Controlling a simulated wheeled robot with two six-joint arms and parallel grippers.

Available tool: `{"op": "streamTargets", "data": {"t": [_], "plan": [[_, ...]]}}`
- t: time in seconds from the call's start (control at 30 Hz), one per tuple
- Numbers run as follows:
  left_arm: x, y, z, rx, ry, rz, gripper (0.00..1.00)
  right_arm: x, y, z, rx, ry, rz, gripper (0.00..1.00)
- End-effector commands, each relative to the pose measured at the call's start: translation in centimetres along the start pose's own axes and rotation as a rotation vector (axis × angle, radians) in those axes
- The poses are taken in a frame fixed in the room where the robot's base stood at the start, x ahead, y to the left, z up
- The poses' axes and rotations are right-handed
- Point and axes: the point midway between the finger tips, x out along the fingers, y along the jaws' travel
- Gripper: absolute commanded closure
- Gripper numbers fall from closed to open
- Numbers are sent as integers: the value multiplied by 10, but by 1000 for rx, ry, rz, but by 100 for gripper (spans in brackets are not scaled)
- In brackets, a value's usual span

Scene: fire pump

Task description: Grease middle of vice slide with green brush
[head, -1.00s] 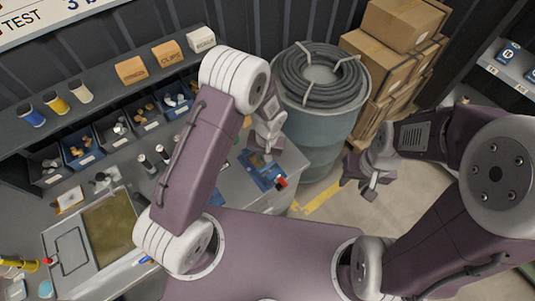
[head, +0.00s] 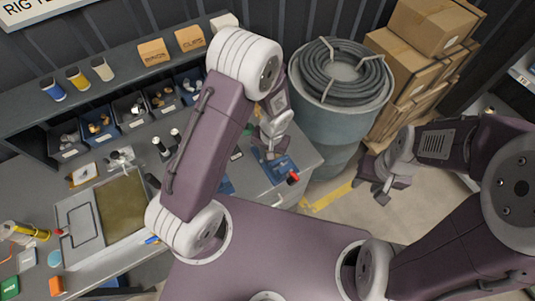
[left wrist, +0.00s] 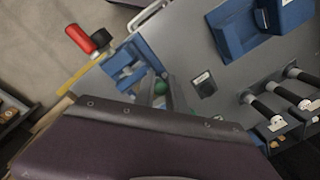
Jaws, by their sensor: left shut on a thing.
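The blue vice (head: 281,168) with a red-ended handle (head: 293,178) sits at the right end of the grey bench. It also shows in the left wrist view (left wrist: 125,66), with its red handle end (left wrist: 78,38). My left gripper (head: 270,152) is directly over the vice, pointing down. In the left wrist view its fingers (left wrist: 163,96) are shut on a small green thing (left wrist: 160,87), which looks like the green brush. Most of the brush is hidden, and whether it touches the slide cannot be told. My right gripper (head: 379,188) hangs empty over the floor; its finger gap is unclear.
A barrel with coiled hose (head: 343,80) and cardboard boxes (head: 410,75) stand right of the bench. Blue parts bins (head: 98,125) line its back. Black-handled tools (left wrist: 283,92) and a blue fixture (left wrist: 245,35) are near the vice.

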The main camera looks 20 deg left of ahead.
Motion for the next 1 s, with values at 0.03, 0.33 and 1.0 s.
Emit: {"op": "streamTargets", "data": {"t": [0.03,0.33,1.0], "plan": [[-8,-1,0,0,1,0,100,-7,0,-1,0,0,0,62],[-46,-5,-1,0,1,0,100,-38,-1,-4,0,0,0,62],[-82,-9,-1,0,1,1,100,-65,-1,-7,0,0,0,62]]}}
